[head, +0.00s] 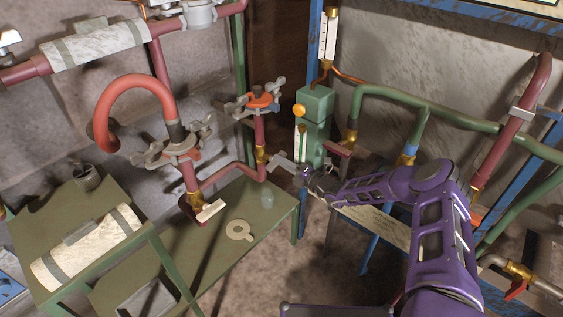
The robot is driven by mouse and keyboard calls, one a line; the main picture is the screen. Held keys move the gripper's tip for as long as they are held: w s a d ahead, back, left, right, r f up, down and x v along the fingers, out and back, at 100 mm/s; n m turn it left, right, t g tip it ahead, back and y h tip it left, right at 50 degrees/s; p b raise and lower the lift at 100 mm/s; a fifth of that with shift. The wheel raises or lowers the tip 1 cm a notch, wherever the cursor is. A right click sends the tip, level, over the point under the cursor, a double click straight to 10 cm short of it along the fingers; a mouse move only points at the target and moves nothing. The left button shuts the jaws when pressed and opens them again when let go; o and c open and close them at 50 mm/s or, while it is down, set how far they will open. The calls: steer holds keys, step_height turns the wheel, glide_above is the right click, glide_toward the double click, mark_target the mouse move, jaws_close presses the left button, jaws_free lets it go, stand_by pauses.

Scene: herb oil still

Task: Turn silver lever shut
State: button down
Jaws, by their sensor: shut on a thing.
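A silver lever (281,161) shows as a short flat grey bar near the middle of the head view. It lies beside a brass fitting (262,155) on a dark red pipe, left of the green box-shaped column. My gripper (302,174) is at the lever's right end, with my purple arm reaching in from the right. Its jaws are shut on the lever. The fingertips are small here, and the exact contact is hard to make out. The lever's angle to its pipe cannot be told clearly.
A green column (316,125) with gauges stands just behind my gripper. A green table (219,262) below holds a flat tan ring (240,230) and a small glass vessel (267,198). Red and green pipes crowd both sides.

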steer(key=shift+f+m, duration=0.2)
steer(key=shift+m, duration=1.7)
steer(key=c, duration=0.8)
jaws_free()
steer(key=shift+c, duration=0.2)
steer(key=p+v, duration=0.2)
steer(key=v, duration=1.5)
steer(key=shift+s+d, duration=0.2)
